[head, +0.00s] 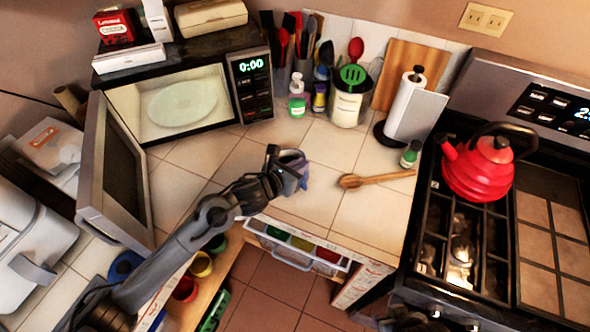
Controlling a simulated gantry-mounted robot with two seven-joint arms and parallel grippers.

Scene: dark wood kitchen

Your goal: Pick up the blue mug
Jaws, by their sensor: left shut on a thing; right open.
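The blue mug (290,178) is in the head view at the middle of the tiled counter, near its front edge. It looks dark blue-grey and is partly hidden by my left gripper (285,168). My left arm comes in from the lower left, and its gripper is shut on the mug. I cannot tell whether the mug touches the counter. My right gripper (408,320) shows only as a dark shape at the bottom edge, in front of the stove, apart from the mug. It is open.
An open microwave (250,82) with its door (112,180) swung out stands left. A wooden spoon (375,179) lies right of the mug. A utensil crock (348,105), paper towel holder (405,105) and red kettle (477,168) stand behind and right. An open drawer (290,255) is below.

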